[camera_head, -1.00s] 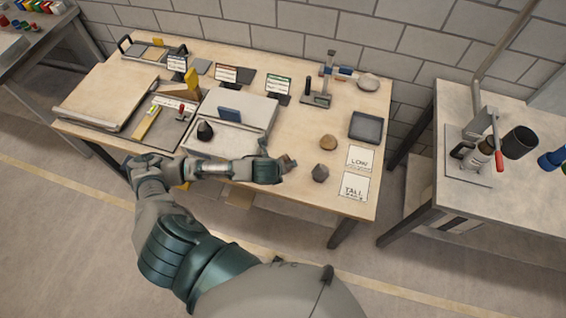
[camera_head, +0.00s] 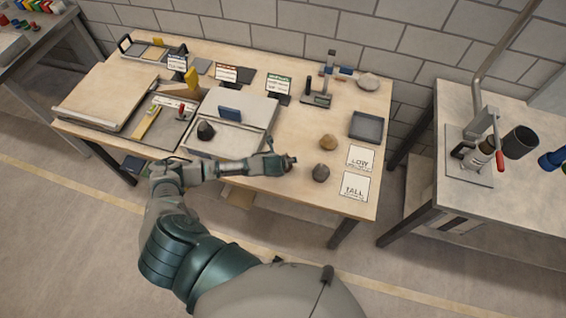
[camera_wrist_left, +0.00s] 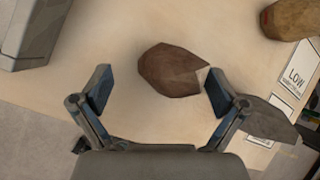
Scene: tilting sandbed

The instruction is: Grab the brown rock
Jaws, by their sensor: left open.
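A reddish-brown rock (camera_wrist_left: 172,70) lies on the wooden table. In the left wrist view it sits just ahead of and between the spread fingertips of my left gripper (camera_wrist_left: 157,88). The right fingertip is close to the rock's right end; I cannot tell whether it touches. In the head view my left gripper (camera_head: 288,162) is over the table's front part and hides most of this rock. A lighter tan-brown rock (camera_head: 328,142) lies farther right and back; it also shows at the top right of the left wrist view (camera_wrist_left: 287,18). My right gripper is not in view.
A grey rock (camera_head: 320,173) lies right of my gripper, partly behind the right finger in the wrist view. Cards marked LOW (camera_head: 360,159) and TALL (camera_head: 354,186) and a dark tray (camera_head: 366,127) are beyond.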

